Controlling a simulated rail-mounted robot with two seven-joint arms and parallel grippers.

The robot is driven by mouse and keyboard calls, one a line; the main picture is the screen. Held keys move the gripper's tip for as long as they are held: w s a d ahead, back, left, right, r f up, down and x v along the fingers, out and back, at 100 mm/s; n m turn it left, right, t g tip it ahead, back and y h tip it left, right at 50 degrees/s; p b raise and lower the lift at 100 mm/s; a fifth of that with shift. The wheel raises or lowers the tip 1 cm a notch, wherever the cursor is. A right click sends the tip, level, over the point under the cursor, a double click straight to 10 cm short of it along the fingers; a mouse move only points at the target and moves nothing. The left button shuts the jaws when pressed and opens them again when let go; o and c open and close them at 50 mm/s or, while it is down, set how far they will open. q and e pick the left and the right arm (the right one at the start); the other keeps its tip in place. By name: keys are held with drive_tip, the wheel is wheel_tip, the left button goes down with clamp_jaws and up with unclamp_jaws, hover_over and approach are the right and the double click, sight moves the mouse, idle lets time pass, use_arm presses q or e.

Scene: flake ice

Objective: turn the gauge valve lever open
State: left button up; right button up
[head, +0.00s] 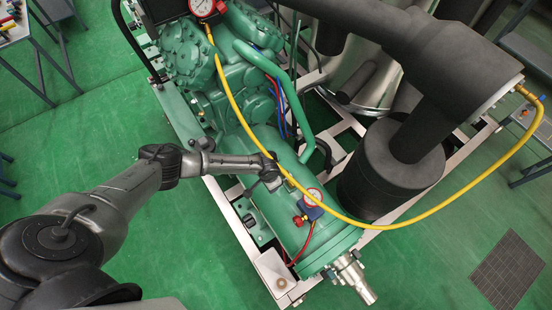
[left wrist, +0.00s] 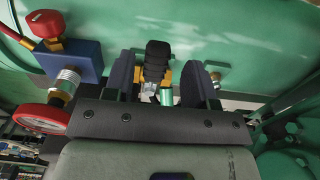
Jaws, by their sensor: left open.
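The valve lever (left wrist: 157,52) is a black ribbed handle on a small brass valve with a greenish fitting, seen in the left wrist view against the green cylinder. My left gripper (left wrist: 159,68) is open, with one dark finger on each side of the lever and valve. A gap shows on both sides, and I cannot tell whether either finger touches. In the head view my left gripper (head: 271,178) is at the upper side of the green cylinder (head: 283,222), and the lever is too small to make out. My right gripper is not in view.
A blue block (left wrist: 80,62) with a red knob (left wrist: 46,24) and a red-rimmed gauge (left wrist: 40,118) sits close left of the fingers. A yellow hose (head: 243,118) crosses the cylinder near my gripper. A black insulated vessel (head: 385,170) stands to the right.

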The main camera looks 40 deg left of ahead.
use_arm(q)
wheel_tip(320, 180, down, 4)
drive_tip(key=b, duration=0.3)
drive_tip(key=shift+b, duration=0.3)
drive_tip(key=shift+f, duration=0.2)
